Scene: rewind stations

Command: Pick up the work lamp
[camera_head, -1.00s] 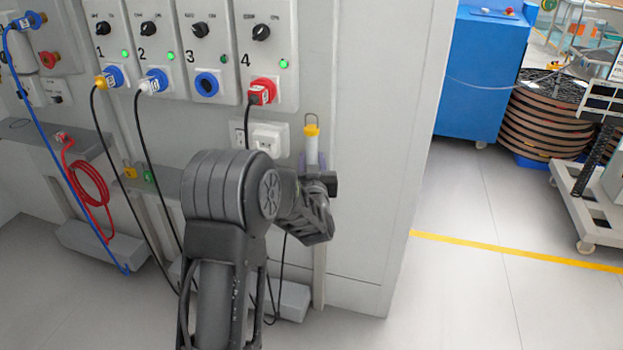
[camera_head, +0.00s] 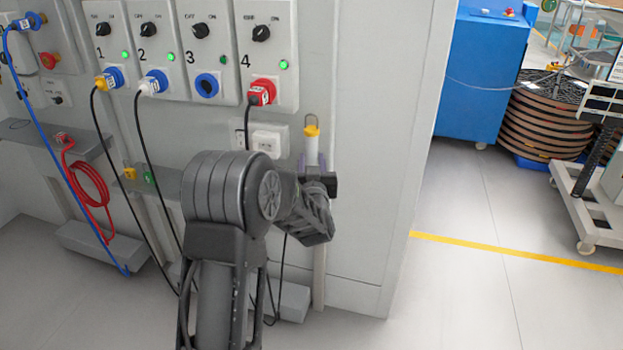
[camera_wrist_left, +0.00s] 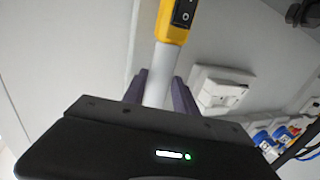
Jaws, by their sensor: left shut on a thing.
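The work lamp (camera_head: 312,143) is a white tube with a yellow cap and a wire hook at its top. It stands upright against the grey cabinet wall, right of socket 4. My left gripper (camera_head: 312,165) is around the tube below the yellow cap, its purple fingers on both sides. In the left wrist view the lamp (camera_wrist_left: 158,88) shows its white tube and a yellow part with a black switch, and the gripper (camera_wrist_left: 160,92) is shut on the tube. My right gripper is out of view.
Several numbered sockets line the grey cabinet, and a black cable hangs from the red plug (camera_head: 262,92) at socket 4. A white wall outlet (camera_head: 268,138) is just left of the lamp. Open floor (camera_head: 470,290) lies to the right, crossed by a yellow line (camera_head: 515,252).

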